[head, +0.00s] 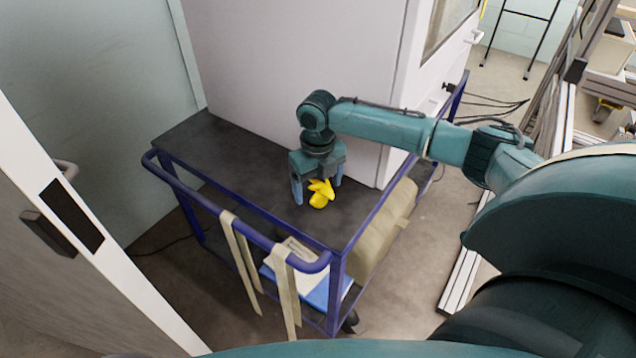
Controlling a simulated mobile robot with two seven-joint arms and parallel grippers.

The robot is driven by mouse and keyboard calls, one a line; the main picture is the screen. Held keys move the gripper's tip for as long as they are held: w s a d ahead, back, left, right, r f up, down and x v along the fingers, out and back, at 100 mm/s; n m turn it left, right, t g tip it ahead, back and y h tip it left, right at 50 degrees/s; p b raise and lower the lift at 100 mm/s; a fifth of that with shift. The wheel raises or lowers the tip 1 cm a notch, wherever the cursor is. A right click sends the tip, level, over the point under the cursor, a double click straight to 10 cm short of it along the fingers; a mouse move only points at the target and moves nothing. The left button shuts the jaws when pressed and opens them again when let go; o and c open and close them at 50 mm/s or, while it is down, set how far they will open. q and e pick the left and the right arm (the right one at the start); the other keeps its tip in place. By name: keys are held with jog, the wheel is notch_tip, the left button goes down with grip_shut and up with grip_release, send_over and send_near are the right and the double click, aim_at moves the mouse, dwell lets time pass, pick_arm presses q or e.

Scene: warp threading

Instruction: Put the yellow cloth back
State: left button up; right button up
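A crumpled yellow cloth (319,196) lies on the dark top of a blue-framed cart (236,172). My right gripper (318,192) points down over the cart top, its two fingers spread apart on either side of the cloth. The cloth sits between the fingers, nearer the right finger; whether it touches that finger I cannot tell. The upper edge of the cloth is partly hidden under the gripper body. My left gripper is not in the head view.
A large white cabinet (290,70) stands on the cart's back part, close behind my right gripper. A blue push handle (225,215) with hanging beige straps (285,285) borders the cart's front. A grey door (60,240) stands at the left. Metal framing (560,110) is at the right.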

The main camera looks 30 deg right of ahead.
aim_at(318, 183)
jog(key=shift+o, duration=0.4)
notch_tip(318, 183, up, 12)
jog(key=p, duration=0.1)
jog(key=shift+r, duration=0.1)
dwell(0.5)
